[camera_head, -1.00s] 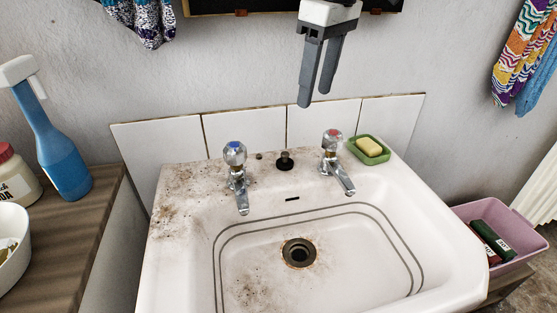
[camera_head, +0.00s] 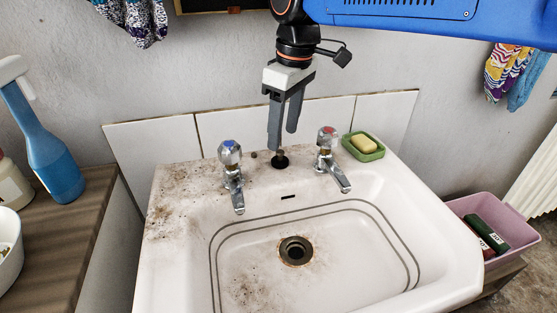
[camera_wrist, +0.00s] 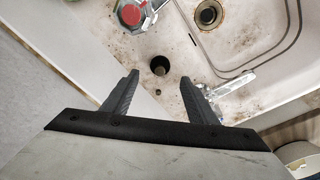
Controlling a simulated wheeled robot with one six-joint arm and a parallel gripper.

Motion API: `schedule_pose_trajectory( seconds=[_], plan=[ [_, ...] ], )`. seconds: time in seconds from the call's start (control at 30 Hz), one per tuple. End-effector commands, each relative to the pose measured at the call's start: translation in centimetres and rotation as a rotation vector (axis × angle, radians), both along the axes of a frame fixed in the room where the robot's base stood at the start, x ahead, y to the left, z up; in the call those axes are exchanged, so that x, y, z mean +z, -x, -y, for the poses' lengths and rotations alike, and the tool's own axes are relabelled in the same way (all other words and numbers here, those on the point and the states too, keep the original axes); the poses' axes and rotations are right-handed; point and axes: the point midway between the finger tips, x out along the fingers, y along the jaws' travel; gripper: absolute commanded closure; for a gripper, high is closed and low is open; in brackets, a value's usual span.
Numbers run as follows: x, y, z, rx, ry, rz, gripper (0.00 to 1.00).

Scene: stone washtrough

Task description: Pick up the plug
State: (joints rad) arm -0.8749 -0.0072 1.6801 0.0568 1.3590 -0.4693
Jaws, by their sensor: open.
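The plug (camera_head: 280,162) is small and black with an upright stem. It stands on the sink's back ledge between the two taps. In the wrist view the plug (camera_wrist: 160,66) shows just beyond the gap between the fingertips. My gripper (camera_head: 283,141) points down above the plug, fingers apart, with nothing between them. In the wrist view my gripper (camera_wrist: 160,77) is also empty. In the head view one fingertip overlaps the top of the stem, and I cannot tell whether they touch.
The blue-topped tap (camera_head: 231,170) and red-topped tap (camera_head: 328,158) flank the plug closely. A green soap dish (camera_head: 375,155) sits at the ledge's right. The tiled splashback (camera_head: 155,142) rises behind. The sink (camera_head: 190,285) has an open drain (camera_head: 296,251); its basin is clear.

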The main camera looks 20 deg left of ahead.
Motion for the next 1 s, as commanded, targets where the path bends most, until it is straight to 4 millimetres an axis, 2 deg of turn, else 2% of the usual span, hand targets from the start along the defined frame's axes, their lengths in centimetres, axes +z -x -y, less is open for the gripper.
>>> schedule_pose_trajectory(
  seconds=[0.23, 0.43, 0.6, 0.87, 0.9, 1.0],
  plan=[
    [-1.5, 0.0, -0.2, 0.000, 0.001, 0.000, 0.47],
    [-4.2, 0.0, -0.5, 0.000, 0.001, -0.001, 0.47],
    [-5.7, -0.1, -0.7, 0.000, 0.000, 0.000, 0.47],
    [-6.0, -0.1, -0.7, 0.000, -0.001, 0.000, 0.47],
    [-6.0, -0.1, -0.7, 0.000, -0.001, 0.000, 0.52],
    [-5.9, -0.1, -0.7, 0.000, -0.001, 0.000, 0.76]
  ],
)
